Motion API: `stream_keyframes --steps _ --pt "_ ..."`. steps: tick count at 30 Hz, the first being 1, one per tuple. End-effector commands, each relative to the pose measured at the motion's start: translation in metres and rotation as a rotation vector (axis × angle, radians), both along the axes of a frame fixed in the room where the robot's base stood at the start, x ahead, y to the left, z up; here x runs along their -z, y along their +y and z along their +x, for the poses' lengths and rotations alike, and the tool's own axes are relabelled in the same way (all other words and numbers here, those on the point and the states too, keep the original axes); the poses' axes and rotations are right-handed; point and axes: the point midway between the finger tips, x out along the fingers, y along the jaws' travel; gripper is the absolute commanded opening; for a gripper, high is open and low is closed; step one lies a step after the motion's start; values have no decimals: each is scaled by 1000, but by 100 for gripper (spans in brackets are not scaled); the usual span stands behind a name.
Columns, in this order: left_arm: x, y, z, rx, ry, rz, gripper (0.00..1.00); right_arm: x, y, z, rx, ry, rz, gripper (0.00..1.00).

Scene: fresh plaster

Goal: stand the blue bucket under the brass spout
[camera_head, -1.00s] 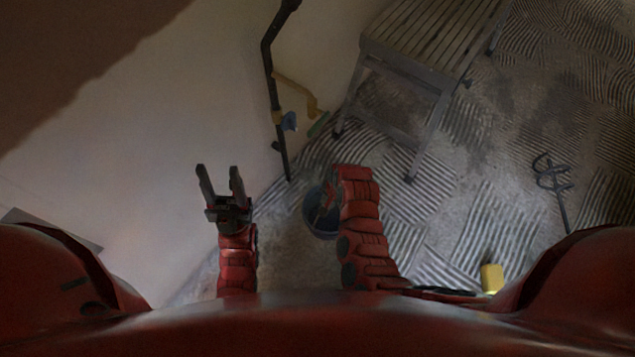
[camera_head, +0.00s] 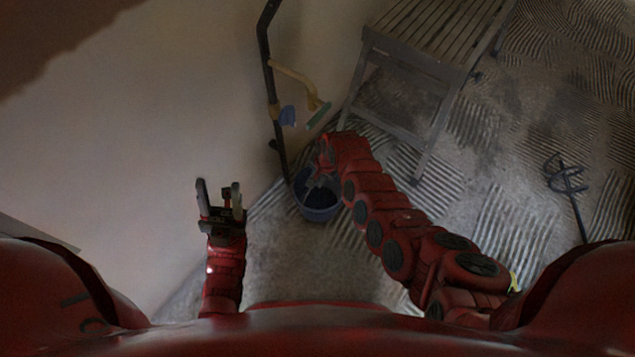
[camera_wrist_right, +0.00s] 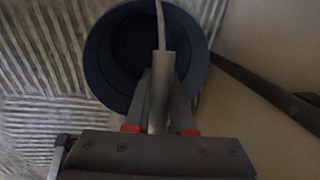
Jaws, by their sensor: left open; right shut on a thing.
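The blue bucket (camera_head: 321,213) hangs from or stands under my right gripper (camera_head: 322,172), near the foot of the dark pipe. My right gripper is shut on the bucket's handle; the right wrist view shows its fingers (camera_wrist_right: 158,108) around the handle grip (camera_wrist_right: 161,75), with the open bucket (camera_wrist_right: 199,55) beyond. I cannot tell whether the bucket touches the floor. The brass spout (camera_head: 293,74) sticks out from the pipe, its end above the bucket in the picture. My left gripper (camera_head: 219,190) is open and empty, left of the bucket.
The dark upright pipe (camera_head: 266,60) has a blue tap handle (camera_head: 288,116) beside the pale wall (camera_head: 150,130). A grey slatted bench (camera_head: 425,45) stands at the upper right. A dark mixing paddle (camera_head: 567,180) is at the right. Ridged floor lies between.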

Motion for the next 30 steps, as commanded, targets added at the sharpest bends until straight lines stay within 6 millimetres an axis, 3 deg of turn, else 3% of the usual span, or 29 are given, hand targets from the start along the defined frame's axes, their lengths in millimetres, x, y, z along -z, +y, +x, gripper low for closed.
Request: stream_keyframes --steps 10,11,15,24,30 --pt "4 -2 1 5 1 8 50 6 0 1 -1 -3 0 0" --pt "3 -2 1 5 1 8 50 5 0 1 -1 -3 0 25" --pt "2 -2 1 5 1 8 50 4 0 1 -1 -3 0 50" --pt "2 -1 1 3 1 7 50 3 0 1 0 -3 0 51" --pt "-7 1 0 -3 1 -8 50 -11 -1 -1 0 -1 1 51"
